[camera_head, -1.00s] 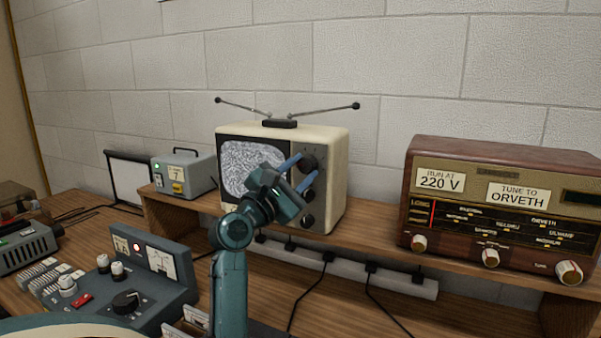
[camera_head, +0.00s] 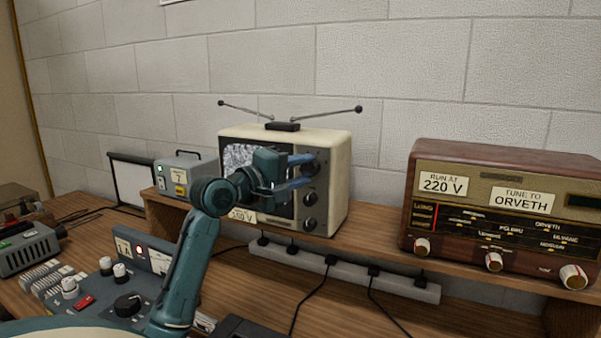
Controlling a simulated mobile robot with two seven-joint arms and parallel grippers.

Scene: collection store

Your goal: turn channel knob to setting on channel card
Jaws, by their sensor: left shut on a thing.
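The cream television (camera_head: 337,185) stands on the shelf, with a grey noisy picture on its screen. Its dark knobs sit in a column right of the screen. My left gripper (camera_head: 311,170) reaches across the screen from the left, its blue fingers one above the other. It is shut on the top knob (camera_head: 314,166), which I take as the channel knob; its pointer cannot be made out. A small card reading 7 (camera_head: 178,176) is on the grey box (camera_head: 200,168) left of the television; its upper line is too small to read. My right gripper is not in view.
Two lower knobs (camera_head: 310,197) are close below the fingers. A wooden radio (camera_head: 412,210) stands at the right. A control panel (camera_head: 150,285) with knobs is at lower left. A power strip (camera_head: 345,273) with cables runs under the shelf.

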